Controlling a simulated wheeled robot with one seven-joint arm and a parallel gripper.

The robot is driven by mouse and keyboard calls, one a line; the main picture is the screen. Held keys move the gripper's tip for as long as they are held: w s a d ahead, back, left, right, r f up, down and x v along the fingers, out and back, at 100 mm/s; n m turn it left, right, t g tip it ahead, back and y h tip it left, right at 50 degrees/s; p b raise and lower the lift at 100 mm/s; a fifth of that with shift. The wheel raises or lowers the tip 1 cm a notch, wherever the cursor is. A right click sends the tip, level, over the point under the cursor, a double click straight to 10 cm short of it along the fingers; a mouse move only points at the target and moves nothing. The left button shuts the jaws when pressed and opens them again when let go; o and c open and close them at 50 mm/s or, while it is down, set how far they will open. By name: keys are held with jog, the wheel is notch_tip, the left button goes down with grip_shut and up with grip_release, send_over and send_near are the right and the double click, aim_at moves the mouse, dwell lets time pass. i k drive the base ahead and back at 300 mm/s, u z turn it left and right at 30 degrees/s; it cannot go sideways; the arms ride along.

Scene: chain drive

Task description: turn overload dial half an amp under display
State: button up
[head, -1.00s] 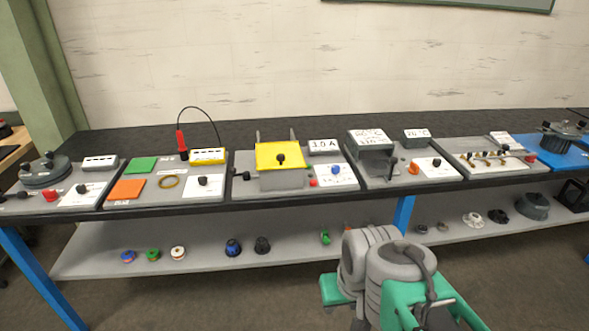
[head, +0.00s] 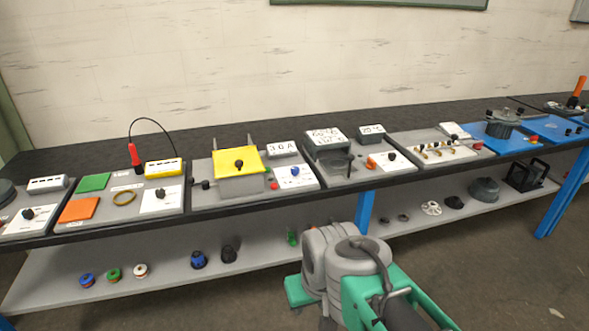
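The display (head: 283,149) is a small white box at the back of the middle station, and it appears to read 3.0 A. In front of it is a white panel (head: 307,181) with a small blue dial (head: 295,171), which looks like the overload dial. Its pointer and scale are too small to read. A red button (head: 274,185) sits just left of the dial. My grey and green arm shows at the lower centre right, in front of the bench and apart from the dial. My gripper's fingers are not visible.
A yellow cover with a black knob (head: 239,164) stands left of the dial. A station with a grey box (head: 326,138) and orange knob (head: 371,163) is to the right. A lower shelf (head: 170,275) holds loose parts. Floor in front is clear.

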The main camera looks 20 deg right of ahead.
aim_at(294, 171)
jog(key=z, duration=0.55)
jog(key=i, duration=1.7)
jog(key=u, duration=2.55)
jog(key=i, duration=0.5)
jog(key=z, duration=0.05)
